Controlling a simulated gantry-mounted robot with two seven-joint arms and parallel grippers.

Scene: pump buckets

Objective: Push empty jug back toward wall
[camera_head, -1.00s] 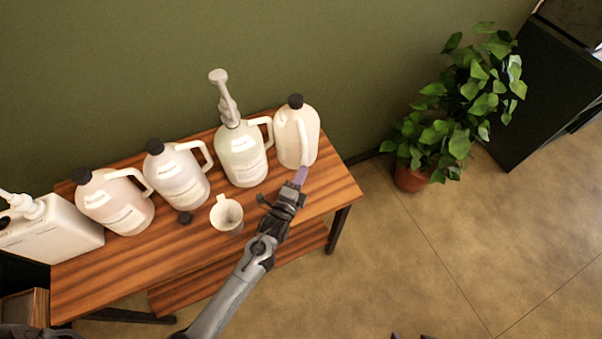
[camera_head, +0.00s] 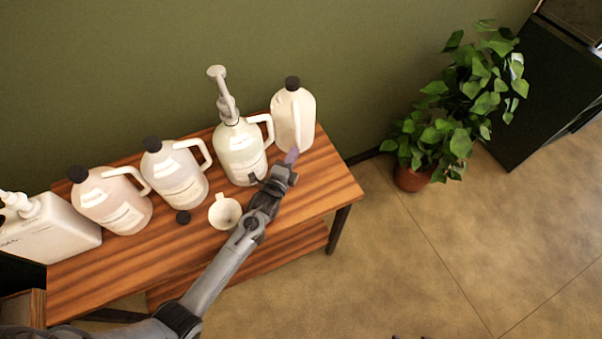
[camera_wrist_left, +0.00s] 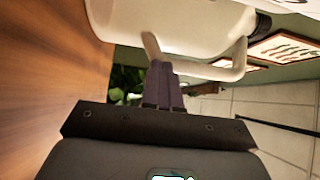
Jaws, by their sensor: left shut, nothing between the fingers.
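The jug at the right end of the row (camera_head: 292,118) is white with a black cap and stands upright near the wall. My left gripper (camera_head: 291,157) is shut, with its purple fingertips at the front lower side of this jug. In the left wrist view the closed fingers (camera_wrist_left: 164,82) reach up to the white jug (camera_wrist_left: 170,25) beside its handle; they look in contact, but a small gap cannot be ruled out. The jug's handle is partly hidden in the head view. Two purple tips of my right gripper (camera_head: 410,337) show apart at the bottom edge.
A jug with a pump (camera_head: 241,152) stands just left. Two capped jugs (camera_head: 178,178) (camera_head: 113,203) and a white pump container (camera_head: 45,232) stand farther left. A white cup (camera_head: 225,212) and black cap (camera_head: 183,217) lie near the arm. The wooden table (camera_head: 325,185) has free room at right.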

